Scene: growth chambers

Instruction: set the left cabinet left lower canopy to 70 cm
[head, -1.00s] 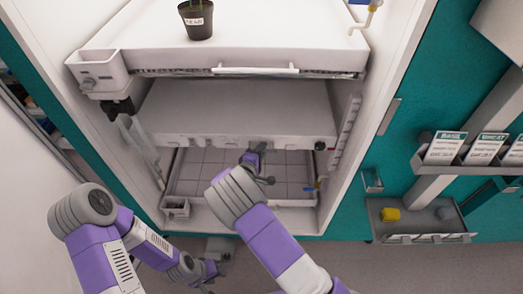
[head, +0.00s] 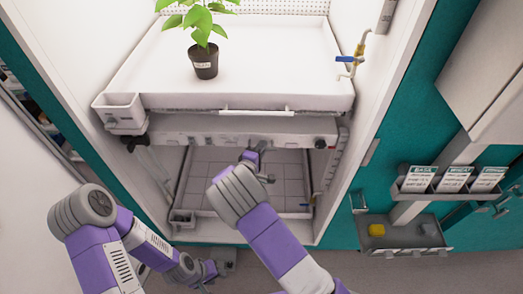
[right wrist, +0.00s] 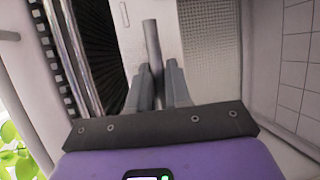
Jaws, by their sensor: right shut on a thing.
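The lower canopy (head: 225,128) is a grey-white panel close under the upper tray in the head view, with a black knob (head: 320,143) at its right end. My right gripper (head: 257,158) is at the middle of the canopy's front, partly hidden by its own wrist. In the right wrist view my right gripper (right wrist: 157,85) is shut on a grey bar-like handle (right wrist: 151,40). Its join to the canopy is not clear. My left gripper (head: 209,272) hangs low at the bottom, in front of the cabinet, apart from the canopy; its jaws are too small to read.
The upper white tray (head: 180,100) bears a potted plant (head: 204,62). The lower tray (head: 293,208) is below the canopy. A marked strip (head: 336,160) runs down the right inner side.

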